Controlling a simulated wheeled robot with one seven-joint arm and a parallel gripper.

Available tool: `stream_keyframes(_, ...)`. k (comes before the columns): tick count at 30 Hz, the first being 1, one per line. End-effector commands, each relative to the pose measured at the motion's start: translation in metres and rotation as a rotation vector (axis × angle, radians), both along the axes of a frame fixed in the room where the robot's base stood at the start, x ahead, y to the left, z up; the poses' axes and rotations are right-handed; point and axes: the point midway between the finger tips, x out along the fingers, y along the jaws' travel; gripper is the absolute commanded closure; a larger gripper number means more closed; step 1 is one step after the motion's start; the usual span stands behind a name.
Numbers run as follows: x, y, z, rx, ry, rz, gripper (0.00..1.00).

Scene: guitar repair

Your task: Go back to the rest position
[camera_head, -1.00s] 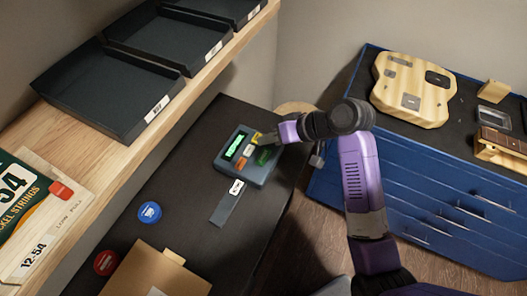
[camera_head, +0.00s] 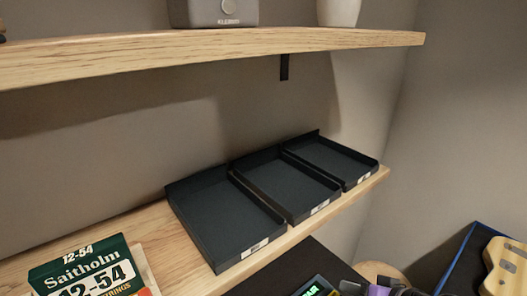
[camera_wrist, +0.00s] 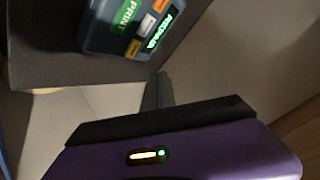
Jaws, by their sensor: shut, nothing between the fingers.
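My gripper (camera_wrist: 159,84) shows in the wrist view as thin dark fingers, pressed together with nothing between them. They are apart from the dark label printer (camera_wrist: 130,28), which sits at the top of the wrist view with a green PRINT button, orange buttons and a lit green display. In the head view only the printer's top edge and lit display (camera_head: 315,287) show at the bottom edge.
Several dark trays stand on a wooden shelf (camera_head: 180,245) beside a green string pack (camera_head: 85,272). An upper shelf (camera_head: 220,47) holds a grey box (camera_head: 213,12) and a white pot (camera_head: 338,10). A wooden guitar body (camera_head: 508,268) lies at right.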

Motion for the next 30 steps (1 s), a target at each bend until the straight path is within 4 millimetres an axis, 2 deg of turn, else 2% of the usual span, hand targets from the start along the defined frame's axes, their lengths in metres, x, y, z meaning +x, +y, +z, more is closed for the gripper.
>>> stream_keyframes(2, 0.015, -0.016, 0.018, -0.031, -0.098, -0.077, 1.0)
stream_keyframes(5, 0.016, -0.031, 0.024, -0.07, -0.2, -0.175, 1.0)
stream_keyframes(8, 0.004, -0.042, 0.022, -0.115, -0.292, -0.261, 1.0)
stream_keyframes(11, -0.02, -0.048, 0.018, -0.168, -0.381, -0.335, 1.0)
stream_keyframes(20, -0.12, -0.041, 0.014, -0.311, -0.584, -0.431, 1.0)
stream_keyframes(30, -0.24, -0.01, 0.025, -0.425, -0.708, -0.386, 1.0)
